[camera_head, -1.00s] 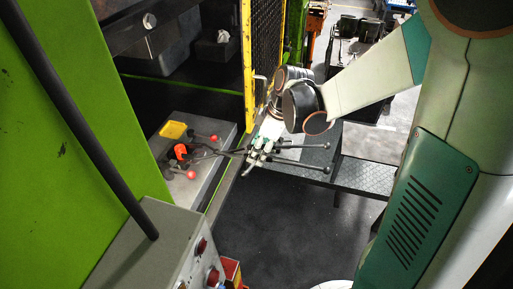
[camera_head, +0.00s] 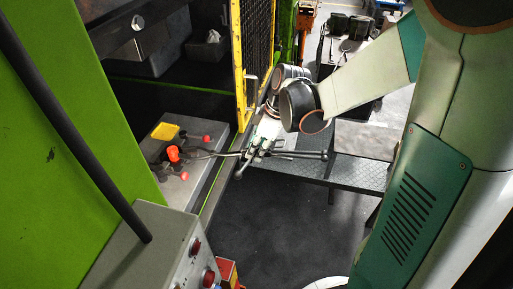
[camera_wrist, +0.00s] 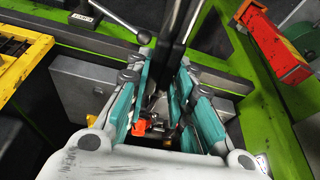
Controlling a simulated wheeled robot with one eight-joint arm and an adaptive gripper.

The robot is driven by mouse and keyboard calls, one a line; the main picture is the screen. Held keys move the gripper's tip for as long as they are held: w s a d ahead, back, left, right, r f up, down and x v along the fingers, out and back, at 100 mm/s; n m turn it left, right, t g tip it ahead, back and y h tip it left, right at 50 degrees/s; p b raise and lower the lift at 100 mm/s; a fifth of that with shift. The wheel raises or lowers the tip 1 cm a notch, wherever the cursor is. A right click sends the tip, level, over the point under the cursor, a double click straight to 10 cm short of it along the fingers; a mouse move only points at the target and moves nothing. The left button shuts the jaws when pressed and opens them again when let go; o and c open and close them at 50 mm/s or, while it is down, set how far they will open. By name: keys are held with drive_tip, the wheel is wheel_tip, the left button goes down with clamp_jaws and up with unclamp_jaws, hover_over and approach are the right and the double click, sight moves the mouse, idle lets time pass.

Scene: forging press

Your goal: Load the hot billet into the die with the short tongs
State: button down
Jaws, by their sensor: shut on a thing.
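I cannot make out the die clearly in the dark press opening.
A yellow tray (camera_head: 165,131) and red-knobbed levers (camera_head: 206,138) are around the billet. The yellow mesh guard (camera_head: 256,50) stands close behind my gripper.

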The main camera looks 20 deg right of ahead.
drive_tip(key=shift+s+d+r, duration=0.35)
drive_tip(key=shift+s+d, duration=1.2)
drive_tip(key=shift+d, duration=0.85)
drive_tip(key=shift+s+d+r, duration=0.35)
drive_tip(key=shift+s+d, duration=1.15)
drive_tip(key=shift+d, duration=0.85)
drive_tip(key=shift+s+d+r, duration=0.35)
drive_tip(key=shift+s+d, duration=1.2)
drive_tip(key=shift+d, duration=0.85)
